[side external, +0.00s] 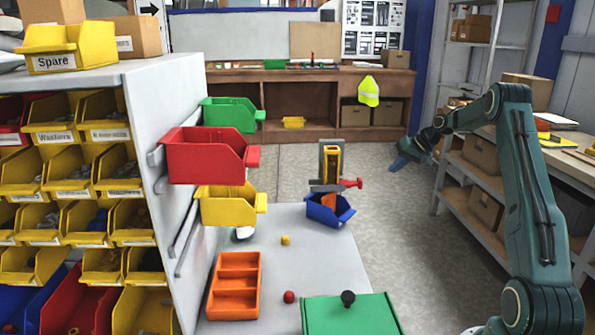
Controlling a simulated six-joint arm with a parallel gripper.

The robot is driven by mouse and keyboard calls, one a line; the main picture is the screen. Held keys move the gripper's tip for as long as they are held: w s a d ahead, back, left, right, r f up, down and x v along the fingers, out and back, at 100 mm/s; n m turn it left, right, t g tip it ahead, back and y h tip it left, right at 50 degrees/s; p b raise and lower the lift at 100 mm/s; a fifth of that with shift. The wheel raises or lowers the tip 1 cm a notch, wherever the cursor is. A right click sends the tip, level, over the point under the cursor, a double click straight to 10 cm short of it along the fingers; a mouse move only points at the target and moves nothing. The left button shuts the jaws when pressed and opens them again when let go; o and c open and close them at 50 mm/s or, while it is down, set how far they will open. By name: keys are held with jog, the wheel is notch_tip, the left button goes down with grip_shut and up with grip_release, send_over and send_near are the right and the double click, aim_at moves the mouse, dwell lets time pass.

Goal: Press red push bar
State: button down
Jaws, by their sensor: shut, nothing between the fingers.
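The red push bar (350,184) sticks out to the right from a grey and yellow upright dispenser (331,158) at the back of the light worktable. A blue bin (330,212) stands at the dispenser's foot, with something orange showing above it. My gripper (398,165) is to the right of the dispenser and a little higher in the picture, apart from the red bar. It is shut and empty. Its fingertips are small and dark in this view.
An orange tray (234,300), yellow cube (285,240), red ball (289,297) and green box (350,316) with a dark knob are on the worktable (300,262). Green, red (208,155) and yellow bins hang at left. The space between gripper and dispenser looks clear.

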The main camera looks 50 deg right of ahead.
aim_at(351, 183)
jog(key=w+a+f, duration=0.3)
jog(key=w+f, duration=0.2)
jog(key=w, duration=0.2)
jog(key=shift+w+a+f, duration=0.15)
jog(key=shift+f, duration=0.25)
jog(key=shift+w+a, duration=1.9)
jog(key=shift+a, duration=0.05)
jog(key=shift+d, duration=0.1)
